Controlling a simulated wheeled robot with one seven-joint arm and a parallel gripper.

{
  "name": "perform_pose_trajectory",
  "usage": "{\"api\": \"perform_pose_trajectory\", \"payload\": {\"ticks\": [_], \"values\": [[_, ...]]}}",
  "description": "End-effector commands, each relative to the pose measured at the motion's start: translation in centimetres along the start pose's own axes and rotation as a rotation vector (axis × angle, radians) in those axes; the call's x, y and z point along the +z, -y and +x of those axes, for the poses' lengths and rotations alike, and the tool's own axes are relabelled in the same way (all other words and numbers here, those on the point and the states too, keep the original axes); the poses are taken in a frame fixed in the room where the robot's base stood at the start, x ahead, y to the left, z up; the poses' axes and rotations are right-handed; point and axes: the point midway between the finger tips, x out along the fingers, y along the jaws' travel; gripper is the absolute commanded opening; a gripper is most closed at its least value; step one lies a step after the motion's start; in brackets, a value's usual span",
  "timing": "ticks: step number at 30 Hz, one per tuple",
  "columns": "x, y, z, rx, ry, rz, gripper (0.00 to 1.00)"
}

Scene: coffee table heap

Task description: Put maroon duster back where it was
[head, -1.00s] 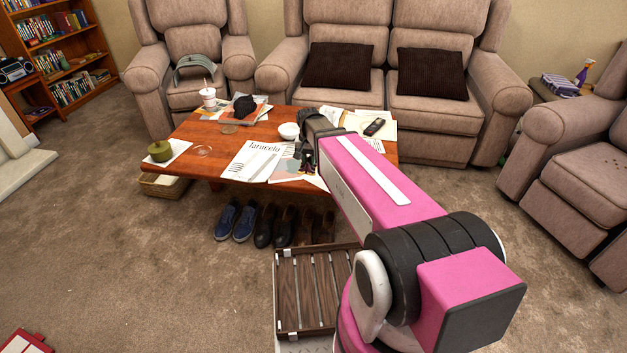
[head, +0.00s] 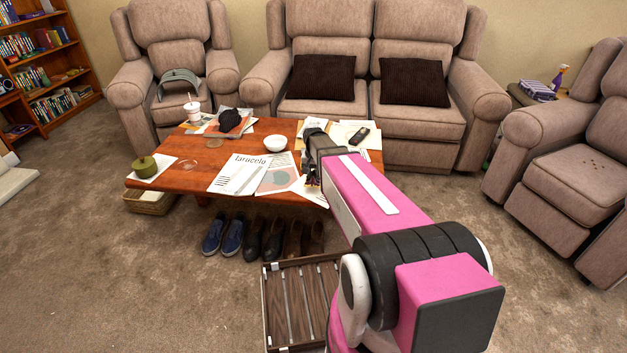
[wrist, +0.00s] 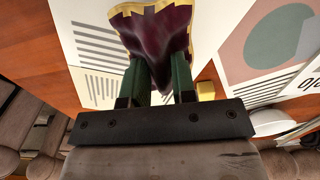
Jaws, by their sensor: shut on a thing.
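The maroon duster (wrist: 160,35), a cloth with a yellow border, fills the top middle of the wrist view. My gripper (wrist: 160,68) is shut on it, with its green fingers on either side of the gathered cloth. The cloth spreads out beyond the fingertips, over printed papers. In the head view my gripper (head: 312,182) is at the front right part of the coffee table (head: 180,182), and the duster is mostly hidden there. I cannot tell whether the cloth touches the papers.
A white bowl (head: 275,143), a remote (head: 358,135), a magazine (head: 238,174), a dark cap (head: 232,116), a white cup (head: 193,112) and a green pot (head: 145,167) are on the table. Several shoes (head: 232,238) and a slatted crate (head: 268,300) are on the floor in front.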

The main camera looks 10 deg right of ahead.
Motion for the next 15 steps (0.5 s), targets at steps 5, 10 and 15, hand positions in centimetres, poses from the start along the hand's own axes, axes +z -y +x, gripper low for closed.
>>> {"api": "perform_pose_trajectory", "payload": {"ticks": [5, 10, 15], "values": [[-0.1, 0.1, 2.4, 0.0, 0.001, 0.0, 0.06], [0.0, 0.1, 3.5, 0.0, 0.0, 0.0, 0.06], [0.0, 0.1, 3.4, 0.0, 0.0, 0.0, 0.06]]}}
